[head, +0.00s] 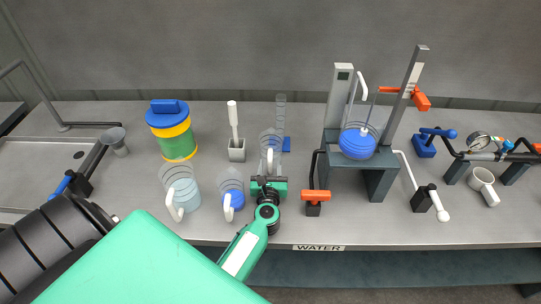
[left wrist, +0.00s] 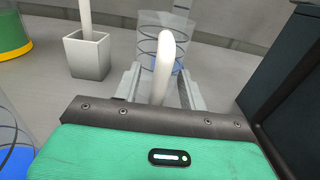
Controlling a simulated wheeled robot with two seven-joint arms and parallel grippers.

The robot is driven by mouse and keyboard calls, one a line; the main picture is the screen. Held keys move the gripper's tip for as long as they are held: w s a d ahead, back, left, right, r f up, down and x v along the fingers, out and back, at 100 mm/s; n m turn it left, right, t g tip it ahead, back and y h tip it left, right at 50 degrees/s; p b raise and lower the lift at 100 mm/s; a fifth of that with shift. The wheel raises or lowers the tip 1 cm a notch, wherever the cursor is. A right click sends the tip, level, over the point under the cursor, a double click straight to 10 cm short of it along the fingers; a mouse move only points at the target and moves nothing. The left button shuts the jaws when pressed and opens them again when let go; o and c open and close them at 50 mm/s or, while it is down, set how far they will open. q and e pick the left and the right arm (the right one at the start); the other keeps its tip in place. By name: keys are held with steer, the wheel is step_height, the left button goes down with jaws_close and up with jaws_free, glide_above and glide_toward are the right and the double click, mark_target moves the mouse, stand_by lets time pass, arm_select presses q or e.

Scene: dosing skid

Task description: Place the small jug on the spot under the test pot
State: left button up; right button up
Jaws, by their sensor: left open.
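A small clear jug (head: 268,143) with a white handle stands on the grey bench, just beyond my left gripper. My left gripper (head: 269,178) is open at its handle side. In the left wrist view the white handle (left wrist: 163,65) rises between the two open fingers (left wrist: 160,88), and the clear body (left wrist: 180,30) with dark rings is behind it. I cannot tell whether the fingers touch the handle. The test pot (head: 357,142), blue and round, sits on a dark stand (head: 381,180). The spot below it is not clearly visible. My right gripper is not in view.
A jug of blue liquid (head: 231,187) and a larger jug of pale liquid (head: 180,187) stand left of my gripper. A brush holder (head: 237,152) and green canister (head: 179,147) are behind. A red-handled valve (head: 316,197) stands between gripper and stand.

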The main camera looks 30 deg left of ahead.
arm_select(q)
steer(key=shift+c, duration=0.2)
jaws_close()
steer(key=shift+r, duration=0.15)
